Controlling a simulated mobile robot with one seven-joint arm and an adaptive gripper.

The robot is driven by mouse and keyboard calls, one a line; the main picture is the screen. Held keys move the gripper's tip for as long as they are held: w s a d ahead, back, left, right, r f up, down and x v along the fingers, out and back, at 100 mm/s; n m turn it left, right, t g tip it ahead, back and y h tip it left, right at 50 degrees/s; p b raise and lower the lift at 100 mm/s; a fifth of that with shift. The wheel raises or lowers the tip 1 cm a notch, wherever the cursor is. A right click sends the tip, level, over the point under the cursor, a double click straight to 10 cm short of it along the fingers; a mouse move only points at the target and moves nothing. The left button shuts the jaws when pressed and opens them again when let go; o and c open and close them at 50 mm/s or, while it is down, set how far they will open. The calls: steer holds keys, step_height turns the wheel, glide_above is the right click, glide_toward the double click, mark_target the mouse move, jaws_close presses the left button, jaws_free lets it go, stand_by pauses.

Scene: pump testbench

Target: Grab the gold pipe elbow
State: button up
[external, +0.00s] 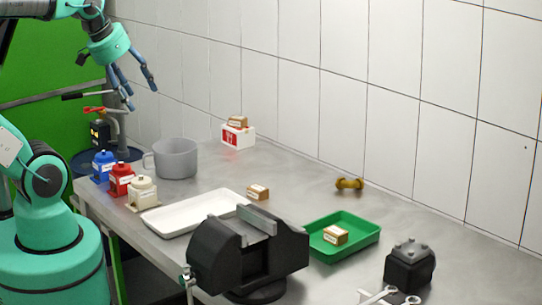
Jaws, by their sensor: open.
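The gold pipe elbow (349,184) lies on the grey metal bench near the back wall, right of centre in the external view. It is small, and its exact shape is hard to make out. My gripper (142,94) is open and empty, high above the back left end of the bench. It hangs with its blue-grey fingers spread and pointing down, far to the left of the elbow and well above it. Nothing hides the elbow.
A green tray (370,239) holding a small box lies in front of the elbow. A black vise (220,257), white tray (160,221), grey mug (177,160), several bottles and a red-white box (238,137) stand leftward. Bare bench surrounds the elbow; the tiled wall (420,130) is behind.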

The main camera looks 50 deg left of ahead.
steer(key=w+d+n+g+h+b, duration=0.1)
steer(key=w+d+n, duration=0.2)
steer(key=w+n, duration=0.85)
steer(key=w+d+n+g+b, duration=0.1)
steer(key=w+d+n, duration=0.15)
steer(key=w, duration=1.75)
steer(key=w+d+f+n, duration=0.2)
steer(key=w+f+n, duration=0.2)
steer(key=w+f, duration=0.3)
steer(key=w+d+f+n+g+b, duration=0.1)
steer(key=w+d+f+n, duration=0.2)
steer(key=w+f, duration=0.4)
steer(key=w+d+f+n+h, duration=0.1)
steer(key=w+d+f+n, duration=0.2)
steer(key=w, duration=1)
step_height(320, 180, down, 5)
steer(key=n, duration=0.3)
steer(key=shift+b, duration=0.4)
steer(key=b, duration=0.2)
glide_above(345, 179)
steer(key=shift+s+d+f, duration=0.1)
steer(key=shift+s+f, duration=0.05)
steer(key=shift+f, duration=3.9)
